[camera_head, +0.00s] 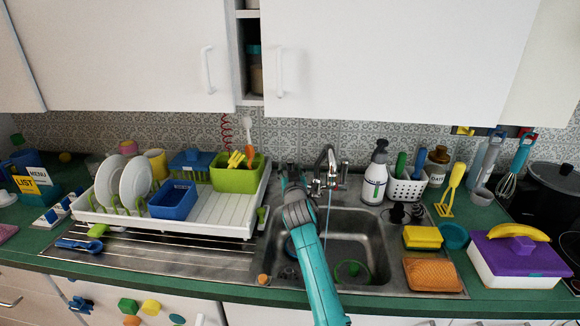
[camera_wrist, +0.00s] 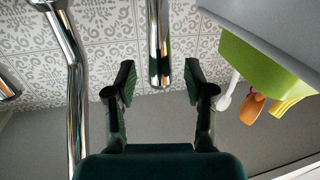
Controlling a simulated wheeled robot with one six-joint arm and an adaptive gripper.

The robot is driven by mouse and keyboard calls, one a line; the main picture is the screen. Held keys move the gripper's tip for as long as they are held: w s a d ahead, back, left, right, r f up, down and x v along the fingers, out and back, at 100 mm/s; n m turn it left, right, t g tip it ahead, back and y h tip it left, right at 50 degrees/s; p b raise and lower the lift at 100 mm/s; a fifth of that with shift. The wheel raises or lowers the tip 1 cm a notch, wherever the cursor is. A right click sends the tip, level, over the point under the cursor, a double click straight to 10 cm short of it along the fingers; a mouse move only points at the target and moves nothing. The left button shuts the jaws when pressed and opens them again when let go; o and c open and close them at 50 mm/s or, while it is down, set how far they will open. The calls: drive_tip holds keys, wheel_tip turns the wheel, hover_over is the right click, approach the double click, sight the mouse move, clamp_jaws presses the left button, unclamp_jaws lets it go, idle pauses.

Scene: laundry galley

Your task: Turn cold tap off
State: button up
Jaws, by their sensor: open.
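The chrome tap (camera_head: 328,160) stands at the back of the steel sink, with a thin bluish water stream (camera_head: 328,205) falling from its spout. A handle (camera_head: 343,171) shows on its right side; the left side is partly hidden by my arm. My gripper (camera_head: 291,180) is just left of the tap. In the wrist view my gripper (camera_wrist: 159,82) is open, with a chrome rod (camera_wrist: 159,40) between its fingers and gaps on both sides. A longer chrome pipe (camera_wrist: 74,95) runs down the left there. I cannot tell which part is the cold handle.
A white dish rack (camera_head: 215,207) with plates and a green bin (camera_head: 236,175) stands left of my arm; the bin (camera_wrist: 260,65) is also close on the right in the wrist view. A soap bottle (camera_head: 375,178) and white basket (camera_head: 404,188) stand right of the tap.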

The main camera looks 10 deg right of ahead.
drive_tip(key=shift+w+d, duration=0.2)
drive_tip(key=shift+w, duration=1.2)
drive_tip(key=shift+c, duration=0.3)
clamp_jaws()
